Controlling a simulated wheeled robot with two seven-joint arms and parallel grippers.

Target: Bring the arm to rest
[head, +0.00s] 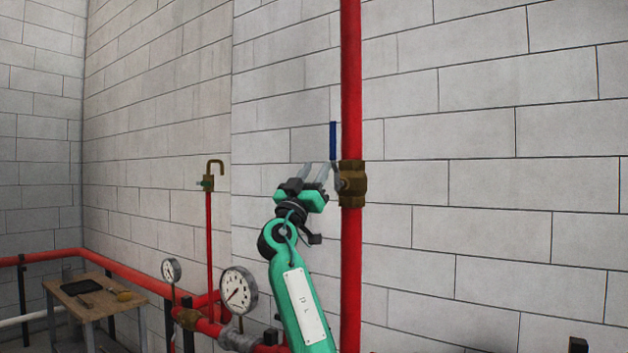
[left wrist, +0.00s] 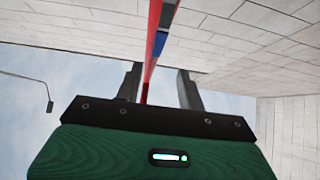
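My left green arm reaches up from the bottom middle of the head view. Its gripper (head: 318,172) is beside the brass valve (head: 353,184) on the upright red pipe, just left of it. The valve's blue lever (head: 333,140) points straight up. In the left wrist view the two fingers (left wrist: 159,88) stand apart, with nothing held between them. The red pipe (left wrist: 152,50) and blue lever (left wrist: 162,46) show beyond the gap. I cannot tell whether a finger touches the valve. My right gripper is not in view.
A white block wall stands behind the upright red pipe (head: 351,80). At lower left are a large gauge (head: 238,290), a small gauge (head: 171,270), a thin riser with a hooked brass tap (head: 208,183), and a wooden table (head: 95,308) holding small items.

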